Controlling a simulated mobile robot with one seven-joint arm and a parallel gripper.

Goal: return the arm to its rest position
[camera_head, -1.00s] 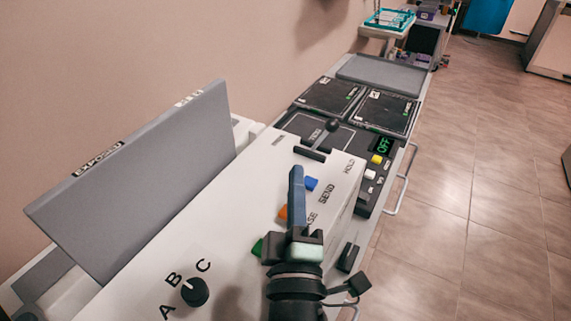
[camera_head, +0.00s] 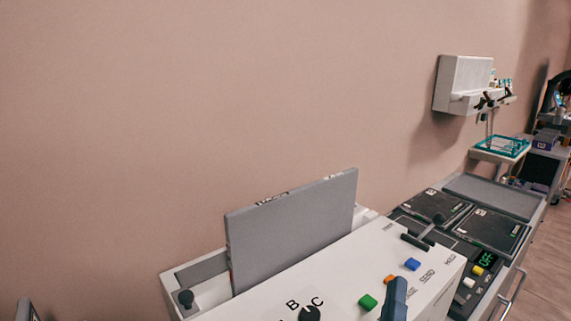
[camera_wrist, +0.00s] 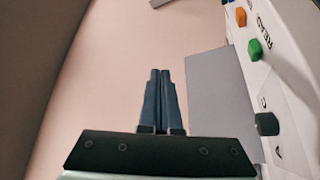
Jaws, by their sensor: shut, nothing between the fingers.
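My gripper (camera_wrist: 160,72) points up the wrist view with its two blue-grey fingers together and nothing between them. In the head view, the gripper (camera_head: 396,284) shows only as a blue finger at the bottom edge, in front of the white console (camera_head: 345,265). The rest of the arm is out of that view. In the wrist view, the console (camera_wrist: 285,85) stands to the right of the fingers, with a gap between. The fingers appear clear of the grey panel (camera_wrist: 218,95).
The upright grey panel (camera_head: 295,228) stands behind the console's buttons and dial (camera_head: 310,313). A black lever (camera_head: 425,228) and dark pads (camera_head: 490,230) lie to the right. A white wall unit (camera_head: 462,85) hangs above a small shelf with a teal rack (camera_head: 500,146).

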